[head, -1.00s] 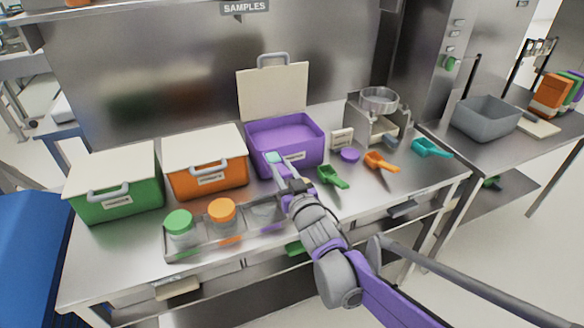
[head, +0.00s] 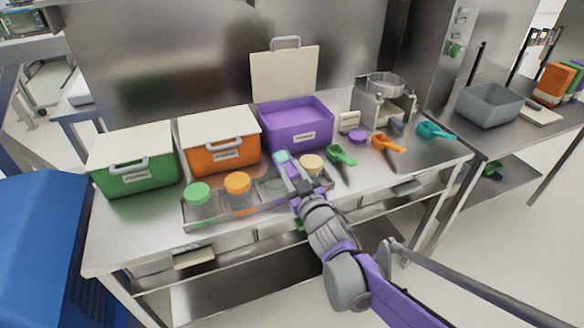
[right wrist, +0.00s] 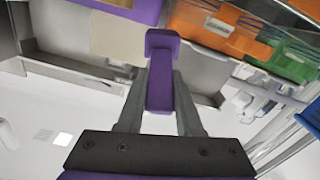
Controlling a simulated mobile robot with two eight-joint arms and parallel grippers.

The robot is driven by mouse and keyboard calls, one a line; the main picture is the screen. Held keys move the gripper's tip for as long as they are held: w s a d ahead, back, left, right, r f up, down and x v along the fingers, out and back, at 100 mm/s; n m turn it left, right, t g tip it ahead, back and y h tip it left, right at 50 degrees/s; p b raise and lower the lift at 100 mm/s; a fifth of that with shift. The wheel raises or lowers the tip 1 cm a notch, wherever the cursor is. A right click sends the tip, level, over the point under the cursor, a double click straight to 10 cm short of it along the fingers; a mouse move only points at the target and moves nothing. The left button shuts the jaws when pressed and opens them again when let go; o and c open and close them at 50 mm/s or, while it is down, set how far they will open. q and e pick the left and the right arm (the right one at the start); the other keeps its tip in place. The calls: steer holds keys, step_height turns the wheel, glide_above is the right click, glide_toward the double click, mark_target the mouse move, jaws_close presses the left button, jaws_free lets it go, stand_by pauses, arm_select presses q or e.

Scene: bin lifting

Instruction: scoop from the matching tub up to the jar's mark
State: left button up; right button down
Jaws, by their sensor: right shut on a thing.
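The open purple tub (head: 296,135) stands at the back of the bench with its cream lid (head: 284,76) raised. My right gripper (head: 291,176) is shut on a purple scoop, whose handle shows between the fingers in the right wrist view (right wrist: 160,75). The gripper is in front of the purple tub, over the clear tray (head: 208,217). The scoop's bowl is too small to read; a pale teal patch shows near the gripper's tip. A jar with a tan top (head: 312,162) stands just right of the gripper, partly hidden; its mark cannot be made out. My left gripper is not in view.
Closed green (head: 135,175) and orange (head: 222,150) tubs stand left. Green-lidded (head: 198,195) and orange-lidded (head: 237,184) jars stand in the tray. Green (head: 341,155), orange (head: 388,143) and teal (head: 434,131) scoops and a purple lid (head: 357,137) lie right. A grey bin (head: 488,106) stands far right.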

steer(key=n, duration=0.1)
steer(key=n+p, duration=0.1)
steer(key=shift+s+a+r+n+p, duration=0.1)
steer(key=shift+a+r+n+p, duration=0.05)
steer(key=shift+r+n+p, duration=0.15)
steer(key=n+p, duration=0.2)
steer(key=n, duration=0.1)
steer(key=shift+a+f+n, duration=0.2)
steer(key=shift+a+n, duration=0.1)
steer(key=shift+a, duration=0.05)
steer(key=n, duration=0.2)
steer(key=f+n+p, duration=0.1)
steer(key=n, duration=0.1)
steer(key=a+n+p, duration=0.1)
steer(key=n, duration=0.1)
steer(key=shift+s+a+f+n, duration=0.1)
steer(key=shift+s+f+n, duration=0.15)
steer(key=shift+f+n, duration=0.1)
steer(key=shift+r+m, duration=0.6)
steer(key=shift+m, duration=0.65)
